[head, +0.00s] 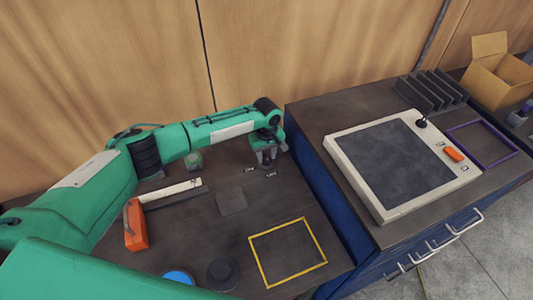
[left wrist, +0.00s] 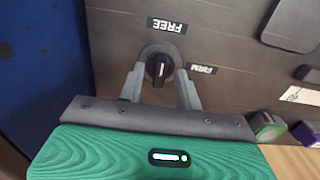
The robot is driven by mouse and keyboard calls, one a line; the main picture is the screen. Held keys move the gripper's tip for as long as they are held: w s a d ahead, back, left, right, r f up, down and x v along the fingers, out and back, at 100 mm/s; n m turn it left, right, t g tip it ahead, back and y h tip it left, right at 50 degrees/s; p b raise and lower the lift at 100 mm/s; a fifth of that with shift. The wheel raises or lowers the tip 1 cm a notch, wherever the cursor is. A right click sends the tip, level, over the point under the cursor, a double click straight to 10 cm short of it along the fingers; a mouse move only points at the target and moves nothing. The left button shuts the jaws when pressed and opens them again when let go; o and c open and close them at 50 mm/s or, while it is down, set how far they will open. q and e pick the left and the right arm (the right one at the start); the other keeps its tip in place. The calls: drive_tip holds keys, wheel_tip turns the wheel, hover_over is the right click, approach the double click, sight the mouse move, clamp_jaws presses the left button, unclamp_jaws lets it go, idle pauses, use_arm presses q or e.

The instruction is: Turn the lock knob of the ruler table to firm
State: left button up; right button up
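The lock knob (left wrist: 159,70) is a dark round knob with a raised black grip bar, set in the brown tabletop. In the left wrist view its bar runs roughly up and down the picture. The FREE label (left wrist: 166,25) lies above the knob and the FIRM label (left wrist: 203,69) to its right. My left gripper (left wrist: 160,74) is open, with one finger on each side of the knob; I cannot tell whether they touch it. In the head view my left gripper (head: 266,160) points down at the table's right rear and hides the knob. My right gripper is not in view.
The blue cabinet (head: 325,195) stands close to the right, bearing a white-framed panel (head: 400,165). A ruler-like white strip (head: 172,193), an orange tool (head: 135,225), a small jar (head: 193,161) and a yellow frame (head: 253,262) lie on the table.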

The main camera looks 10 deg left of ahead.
use_arm(q)
clamp_jaws()
drive_tip(key=shift+m, duration=0.3)
drive_tip(key=m+p, duration=0.1)
drive_tip(key=m, duration=0.1)
drive_tip(key=shift+r+m, duration=0.1)
drive_tip(key=shift+m, duration=0.2)
drive_tip(key=m, duration=0.3)
drive_tip(key=shift+m+p, duration=0.3)
drive_tip(key=m, duration=1.1)
